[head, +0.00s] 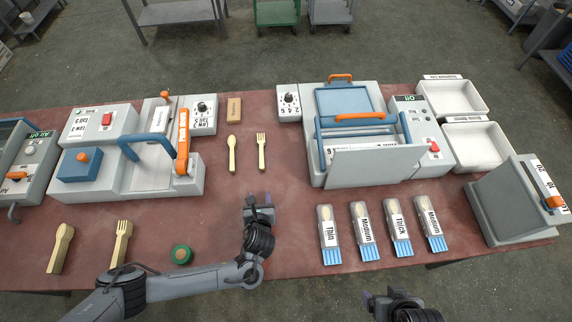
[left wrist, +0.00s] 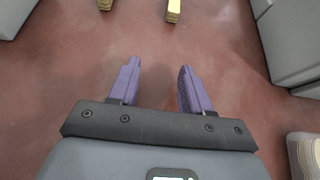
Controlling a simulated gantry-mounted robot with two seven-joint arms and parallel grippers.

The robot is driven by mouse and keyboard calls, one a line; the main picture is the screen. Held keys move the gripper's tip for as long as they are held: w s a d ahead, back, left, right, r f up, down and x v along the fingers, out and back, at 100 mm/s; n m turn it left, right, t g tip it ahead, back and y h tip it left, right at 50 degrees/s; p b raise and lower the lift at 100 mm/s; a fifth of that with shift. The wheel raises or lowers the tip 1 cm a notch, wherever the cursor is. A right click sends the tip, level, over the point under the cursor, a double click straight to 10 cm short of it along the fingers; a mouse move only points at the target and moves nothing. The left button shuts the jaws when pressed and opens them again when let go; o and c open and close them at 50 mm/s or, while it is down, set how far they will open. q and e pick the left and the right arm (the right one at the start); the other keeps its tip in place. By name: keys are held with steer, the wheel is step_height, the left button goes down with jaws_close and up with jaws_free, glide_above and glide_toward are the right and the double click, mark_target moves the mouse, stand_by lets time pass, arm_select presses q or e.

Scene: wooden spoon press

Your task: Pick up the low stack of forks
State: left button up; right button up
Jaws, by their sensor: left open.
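A low stack of wooden forks (head: 261,152) lies on the red table, right of a similar stack of spoons (head: 232,154). A thicker-looking fork stack (head: 121,243) lies at the front left. My left gripper (head: 258,199) is open and empty over the table, short of the low fork stack's handle end. In the left wrist view, its purple fingers (left wrist: 158,68) are apart with bare table between them. The fork handle end (left wrist: 173,11) and spoon handle end (left wrist: 104,4) show at the top edge. My right gripper (head: 378,295) shows partly at the bottom; its opening is unclear.
A press with an orange handle (head: 183,142) stands left of the stacks. A grey machine with a blue frame (head: 368,165) stands right. Several labelled spoon packs (head: 328,236) lie right of my left gripper. A green tape roll (head: 181,254) lies near the front edge.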

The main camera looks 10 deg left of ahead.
arm_select(q)
steer(key=t+b, duration=0.1)
steer(key=b, duration=0.2)
glide_toward(261, 156)
steer(key=shift+w+a+f+t+b, duration=0.2)
steer(key=shift+w+f+b, duration=0.2)
steer(key=shift+w+f, duration=0.15)
steer(key=shift+w+a+f+t+b, duration=0.1)
steer(key=shift+w+a+f+b, duration=0.1)
steer(key=shift+w+f+b, duration=0.3)
steer(key=shift+w+a+f, duration=0.15)
steer(key=shift+w+f, duration=0.1)
steer(key=shift+w, duration=0.45)
steer(key=shift+b+x, duration=1.05)
steer(key=shift+x, duration=1.3)
steer(key=shift+w+r, duration=0.1)
steer(key=shift+r, duration=0.1)
arm_select(e)
step_height(261, 156, down, 8)
steer(key=shift+a, duration=0.25)
arm_select(q)
jaws_close()
arm_select(e)
steer(key=shift+a, duration=0.1)
arm_select(q)
steer(key=shift+r, duration=0.2)
arm_select(e)
steer(key=shift+r, duration=0.1)
